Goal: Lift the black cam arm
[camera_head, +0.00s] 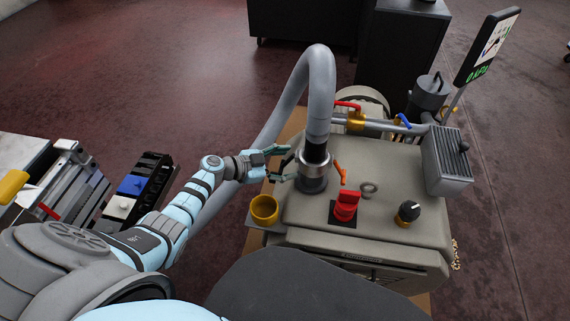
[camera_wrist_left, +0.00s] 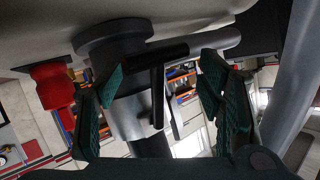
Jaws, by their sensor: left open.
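A metal hose coupling (camera_head: 313,168) stands on top of the beige machine, with a thick grey hose rising from it. The black cam arm (camera_head: 286,160) is at the coupling's left side, small and partly hidden in the head view. In the left wrist view, which looks upside down, the black cam arm (camera_wrist_left: 158,80) shows as a dark lever in front of the coupling. My left gripper (camera_head: 278,164) is open, its green-padded fingers pointing at the coupling. In the left wrist view its fingers (camera_wrist_left: 162,98) stand on either side of the black cam arm, apart from it.
An orange arm (camera_head: 341,172) is on the coupling's right side. A red knob (camera_head: 346,205), a yellow cup (camera_head: 265,209) and a black dial (camera_head: 408,212) are nearby on the machine. The grey hose (camera_head: 320,90) arches close above my gripper. A display (camera_head: 487,45) stands at the right.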

